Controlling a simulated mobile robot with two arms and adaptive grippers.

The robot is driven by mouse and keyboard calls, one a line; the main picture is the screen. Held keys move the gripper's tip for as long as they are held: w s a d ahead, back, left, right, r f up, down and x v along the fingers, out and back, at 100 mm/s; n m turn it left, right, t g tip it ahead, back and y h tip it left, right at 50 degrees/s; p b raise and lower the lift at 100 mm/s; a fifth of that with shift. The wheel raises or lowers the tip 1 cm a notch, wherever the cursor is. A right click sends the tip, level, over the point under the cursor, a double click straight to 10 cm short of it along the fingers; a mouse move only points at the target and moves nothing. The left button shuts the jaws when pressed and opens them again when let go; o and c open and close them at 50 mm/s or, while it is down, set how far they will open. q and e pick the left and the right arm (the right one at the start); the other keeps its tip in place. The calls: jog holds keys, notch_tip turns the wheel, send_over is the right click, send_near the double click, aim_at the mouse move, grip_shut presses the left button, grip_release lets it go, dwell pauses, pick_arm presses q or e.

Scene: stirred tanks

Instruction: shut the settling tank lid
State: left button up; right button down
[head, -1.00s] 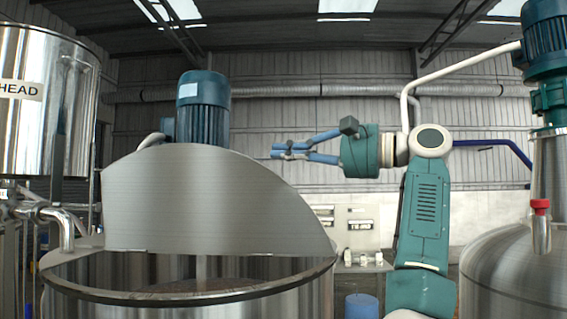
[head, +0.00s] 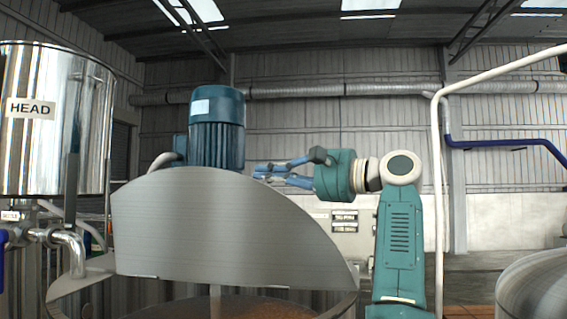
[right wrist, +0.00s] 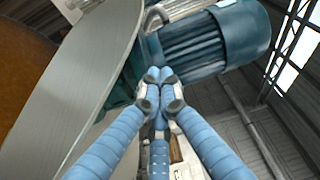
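The settling tank lid (head: 225,235) is a brushed-metal half-disc standing upright over the open-topped tank (head: 72,288) in the head view. Brown contents show inside below it. The lid also fills the left of the right wrist view (right wrist: 75,75). My right gripper (head: 258,173) reaches in from the right, beyond the lid's curved upper edge and beside the blue motor. In the right wrist view its blue fingers (right wrist: 159,76) come together at the tips with nothing seen between them. The lid is beside the fingers; whether they touch it I cannot tell. My left gripper is out of view.
The blue motor (head: 217,130) stands behind the lid, and it is close past my fingertips in the right wrist view (right wrist: 215,40). A steel vessel labelled HEAD (head: 85,125) stands at left with pipework below. Another rounded tank (head: 535,290) is at lower right.

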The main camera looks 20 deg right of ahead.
jog(key=s, duration=0.1)
jog(key=s+a, duration=0.1)
jog(key=s, duration=0.1)
jog(key=shift+f+p, duration=0.15)
jog(key=shift+p, duration=0.15)
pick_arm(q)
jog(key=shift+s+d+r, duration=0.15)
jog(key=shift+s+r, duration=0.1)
pick_arm(e)
jog(key=shift+f, duration=0.1)
